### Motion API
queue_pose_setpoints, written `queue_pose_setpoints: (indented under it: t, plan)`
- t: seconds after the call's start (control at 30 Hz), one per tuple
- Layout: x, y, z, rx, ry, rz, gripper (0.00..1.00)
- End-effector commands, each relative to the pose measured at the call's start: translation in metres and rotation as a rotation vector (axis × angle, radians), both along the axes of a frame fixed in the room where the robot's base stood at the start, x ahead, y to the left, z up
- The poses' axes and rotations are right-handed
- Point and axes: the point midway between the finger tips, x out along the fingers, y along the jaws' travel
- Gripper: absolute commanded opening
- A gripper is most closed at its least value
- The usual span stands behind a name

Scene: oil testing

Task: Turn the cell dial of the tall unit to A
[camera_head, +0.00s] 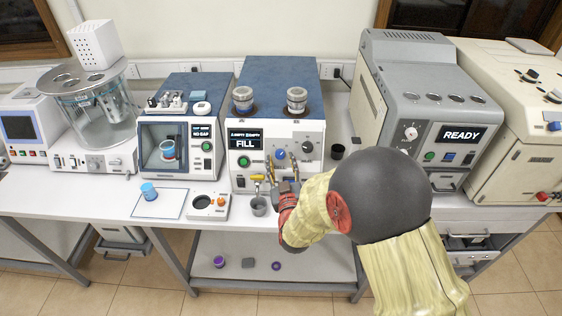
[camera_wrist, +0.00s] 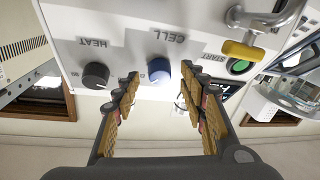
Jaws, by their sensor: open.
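The tall unit (camera_head: 275,90) stands mid-bench, with a blue top, white front and a display reading "A EMPTY B EMPTY" and "FILL". Its blue cell dial (camera_head: 280,154) is on the front, under the label CELL in the wrist view (camera_wrist: 158,70). My gripper (camera_head: 282,170) is open in front of the dial. In the wrist view, its fingertips (camera_wrist: 160,83) are on either side of the dial, with nothing gripped. I cannot tell whether a finger touches it, nor which position the dial points to.
The dark HEAT dial (camera_wrist: 96,75) is close beside one finger. The green START button (camera_wrist: 239,66) and a yellow-handled tap (camera_wrist: 243,50) are on the other side. A metal cup (camera_head: 259,206) stands below the tap. Another unit (camera_head: 425,105) reads "READY" at right.

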Motion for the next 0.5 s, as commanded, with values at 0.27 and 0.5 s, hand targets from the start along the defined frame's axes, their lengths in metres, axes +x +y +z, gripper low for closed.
queue_pose_setpoints:
  t: [0.27, 0.5]
  plan:
    - [0.0092, 0.0013, -0.0002, 0.000, 0.000, 0.000, 0.42]
    - [0.0089, 0.0011, -0.0002, 0.000, 0.001, 0.000, 0.36]
